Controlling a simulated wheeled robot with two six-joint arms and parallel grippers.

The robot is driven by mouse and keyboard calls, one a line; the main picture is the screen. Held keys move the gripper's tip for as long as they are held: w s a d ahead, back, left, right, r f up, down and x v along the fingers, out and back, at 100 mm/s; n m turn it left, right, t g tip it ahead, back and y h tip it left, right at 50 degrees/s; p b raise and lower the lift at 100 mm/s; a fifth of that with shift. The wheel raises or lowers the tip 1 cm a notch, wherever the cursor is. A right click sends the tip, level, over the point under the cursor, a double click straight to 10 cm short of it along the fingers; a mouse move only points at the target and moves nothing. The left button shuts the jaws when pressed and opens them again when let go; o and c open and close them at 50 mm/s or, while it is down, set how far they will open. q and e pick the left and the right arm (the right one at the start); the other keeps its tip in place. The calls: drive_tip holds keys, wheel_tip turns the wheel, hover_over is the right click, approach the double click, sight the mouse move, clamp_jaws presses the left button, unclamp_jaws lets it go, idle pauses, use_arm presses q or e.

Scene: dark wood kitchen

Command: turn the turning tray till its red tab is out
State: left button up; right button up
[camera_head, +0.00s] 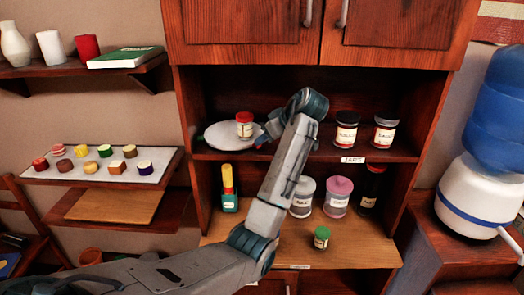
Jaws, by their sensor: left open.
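The turning tray (217,136) is a pale grey disc on the upper shelf of the cabinet, at the left. A small jar with a red lid (244,125) stands on it, toward its right side. I cannot make out a red tab on the visible part of the rim. My left gripper (264,138) is at the tray's right edge, beside the jar, and is open. My left wrist and forearm hide the shelf just right of the tray. I cannot tell whether the fingers touch the tray. My right gripper is not in view.
Two dark jars (346,129) stand on the same shelf at the right. Closed cabinet doors (400,30) hang above.

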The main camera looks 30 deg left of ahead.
sight(261, 151)
use_arm(q)
drive_tip(key=shift+p+x, duration=0.7)
drive_tip(key=shift+x, duration=0.45)
drive_tip(key=shift+a+f, duration=0.35)
drive_tip(key=shift+a, duration=0.1)
drive_tip(key=shift+d, duration=0.1)
clamp_jaws()
